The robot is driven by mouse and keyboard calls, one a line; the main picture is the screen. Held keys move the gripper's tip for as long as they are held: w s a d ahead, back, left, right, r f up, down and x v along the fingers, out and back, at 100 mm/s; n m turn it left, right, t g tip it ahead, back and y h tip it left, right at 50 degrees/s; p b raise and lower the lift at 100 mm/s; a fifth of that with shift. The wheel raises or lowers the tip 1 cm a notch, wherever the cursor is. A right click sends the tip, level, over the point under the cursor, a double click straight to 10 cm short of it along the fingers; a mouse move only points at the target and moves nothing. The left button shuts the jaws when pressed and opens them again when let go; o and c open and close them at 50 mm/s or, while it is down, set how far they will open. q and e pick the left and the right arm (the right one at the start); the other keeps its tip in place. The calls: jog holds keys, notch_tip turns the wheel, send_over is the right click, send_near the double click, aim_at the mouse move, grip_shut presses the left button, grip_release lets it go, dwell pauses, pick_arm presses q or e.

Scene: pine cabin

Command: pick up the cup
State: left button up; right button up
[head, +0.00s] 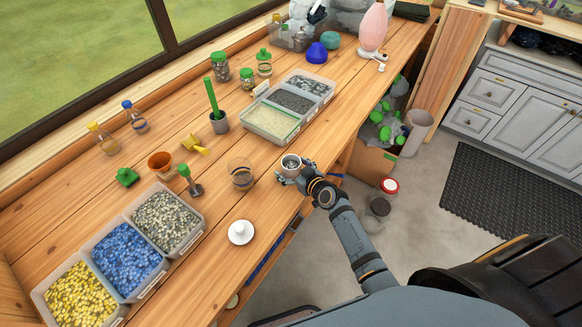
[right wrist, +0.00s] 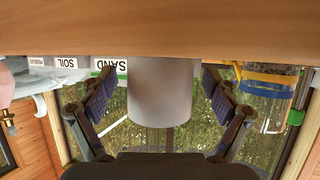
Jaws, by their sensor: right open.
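The cup (head: 291,162) is a small pale grey cylinder standing near the front edge of the wooden bench. In the head view it seems to have something dark inside. My right gripper (head: 293,174) is at the cup, with its arm coming in over the bench's front edge. In the right wrist view, which is upside down, the cup (right wrist: 160,95) stands between the two open fingers of the right gripper (right wrist: 162,98). A gap shows on each side of the cup. My left gripper is not in view.
Trays of coloured pebbles (head: 125,257) fill the near left. Bare bench lies right of the cup.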

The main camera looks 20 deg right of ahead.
jog(key=shift+w+f, duration=0.2)
jog(key=shift+w, duration=0.05)
jog(key=shift+s+r, duration=0.1)
jog(key=shift+c, duration=0.9)
jog(key=c, duration=1.1)
jog(key=shift+r, duration=0.1)
jog(key=shift+r, duration=0.3)
jog(key=s+d+r, duration=0.1)
jog(key=s+r, duration=0.3)
jog(key=s+d+r, duration=0.1)
jog(key=s+r, duration=0.3)
jog(key=s, duration=0.1)
jog(key=s+d+r, duration=0.1)
jog(key=s+r, duration=0.3)
jog(key=shift+s+d+r+p, duration=0.15)
jog(key=shift+s+d+p, duration=0.1)
jog(key=shift+p, duration=0.05)
